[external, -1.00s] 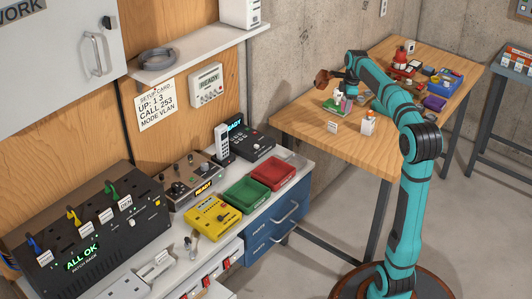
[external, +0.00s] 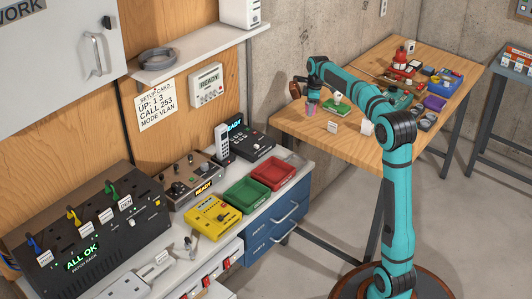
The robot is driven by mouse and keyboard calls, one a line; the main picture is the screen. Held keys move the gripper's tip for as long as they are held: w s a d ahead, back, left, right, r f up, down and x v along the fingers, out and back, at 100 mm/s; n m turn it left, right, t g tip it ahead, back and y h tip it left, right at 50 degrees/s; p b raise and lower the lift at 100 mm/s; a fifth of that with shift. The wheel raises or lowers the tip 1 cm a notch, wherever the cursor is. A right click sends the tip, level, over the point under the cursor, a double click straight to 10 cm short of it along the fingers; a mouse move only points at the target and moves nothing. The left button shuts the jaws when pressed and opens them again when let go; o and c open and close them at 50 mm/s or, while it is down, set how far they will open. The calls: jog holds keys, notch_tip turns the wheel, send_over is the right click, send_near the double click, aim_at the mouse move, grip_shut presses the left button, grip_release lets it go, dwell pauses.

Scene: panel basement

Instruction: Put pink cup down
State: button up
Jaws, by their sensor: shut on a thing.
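The pink cup (external: 310,109) is small in the external view, at the near left part of the wooden table (external: 290,122). My gripper (external: 313,97) points down over it and is shut on it. The cup looks about upright. I cannot tell whether its base touches the tabletop or hangs just above it.
A green item with a white top (external: 340,107) stands right of the cup, and a small white card (external: 332,127) is in front of it. A white item (external: 367,127) is by my arm. Several tools and bins, including a blue bin (external: 447,79), fill the far right.

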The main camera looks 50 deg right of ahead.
aim_at(309, 122)
jog(key=shift+f, duration=2.2)
jog(key=shift+f, duration=0.15)
jog(key=o, duration=1)
jog(key=shift+c, duration=0.2)
notch_tip(309, 122, up, 12)
jog(key=s, duration=0.1)
jog(key=shift+d, duration=0.45)
jog(key=shift+s+a+r, duration=0.1)
jog(key=shift+r, duration=0.1)
